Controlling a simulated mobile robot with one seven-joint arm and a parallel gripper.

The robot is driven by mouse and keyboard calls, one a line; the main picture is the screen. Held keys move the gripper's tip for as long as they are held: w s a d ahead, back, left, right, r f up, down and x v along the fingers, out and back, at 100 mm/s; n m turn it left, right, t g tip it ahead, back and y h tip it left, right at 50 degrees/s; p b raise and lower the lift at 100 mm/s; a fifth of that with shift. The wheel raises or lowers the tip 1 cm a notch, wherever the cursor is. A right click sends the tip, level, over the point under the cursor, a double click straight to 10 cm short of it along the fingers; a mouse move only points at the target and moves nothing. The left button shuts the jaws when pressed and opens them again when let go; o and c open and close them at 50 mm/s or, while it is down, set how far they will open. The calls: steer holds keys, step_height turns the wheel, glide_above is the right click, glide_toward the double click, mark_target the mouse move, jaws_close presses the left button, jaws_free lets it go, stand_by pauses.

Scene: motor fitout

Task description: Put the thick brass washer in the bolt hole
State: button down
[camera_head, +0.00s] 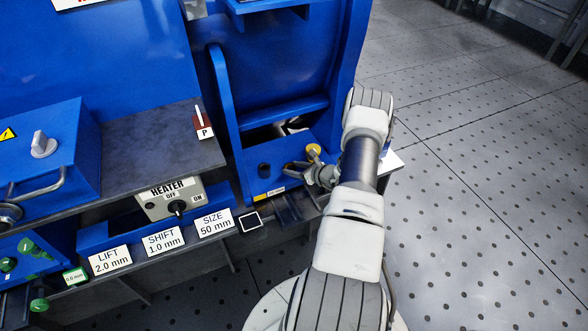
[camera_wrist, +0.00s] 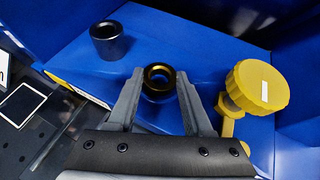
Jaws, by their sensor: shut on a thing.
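The thick brass washer (camera_wrist: 158,72) shows in the wrist view as a dark gold ring between my fingertips. My gripper (camera_wrist: 160,84) is shut on it, one finger at each side, over a blue surface (camera_wrist: 85,55). I cannot tell whether the washer touches this surface. No bolt hole can be made out; the washer and fingers cover the spot beneath. In the head view my gripper (camera_head: 310,171) is low at the blue machine's front ledge, and the washer is too small to make out there.
A yellow knob (camera_wrist: 258,88) stands close right of my fingers; it also shows in the head view (camera_head: 314,151). A dark hollow cylinder (camera_wrist: 108,40) stands left of the washer. Open floor (camera_head: 480,190) lies right.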

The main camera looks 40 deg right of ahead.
steer(key=shift+c, duration=1.6)
jaws_free()
steer(key=shift+s+f, duration=0.1)
steer(key=shift+f, duration=0.4)
steer(key=shift+r+p, duration=0.75)
steer(key=shift+p, duration=0.2)
steer(key=p+v, duration=0.3)
steer(key=v, duration=0.8)
steer(key=shift+s+r, duration=0.2)
steer(key=shift+s, duration=0.15)
